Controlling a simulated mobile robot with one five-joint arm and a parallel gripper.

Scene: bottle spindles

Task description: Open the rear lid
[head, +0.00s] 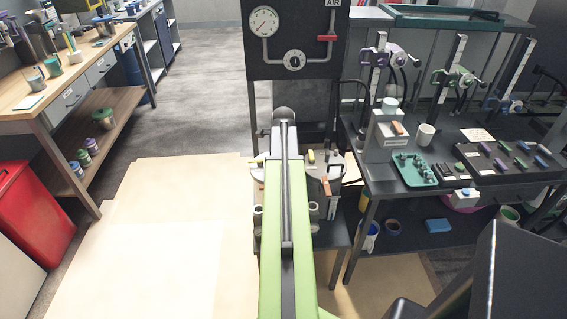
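My green and grey arm reaches forward up the middle of the head view and ends in a rounded grey part. My gripper's fingers do not show; they seem hidden beyond the arm. The arm covers the middle of a small dark stand (333,232) below a black gauge panel (295,73). Pale and dark fittings (333,165) with small yellow and orange parts show on the stand right of the arm. I cannot pick out the rear lid with certainty; it may be behind the arm or too small to tell.
A dark bench at right holds a teal tray (414,170), a white cup (425,134) and clamp stands (376,62). A wooden workbench (95,50) and a red bin (32,215) stand at left. The floor between the workbench and my arm is clear.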

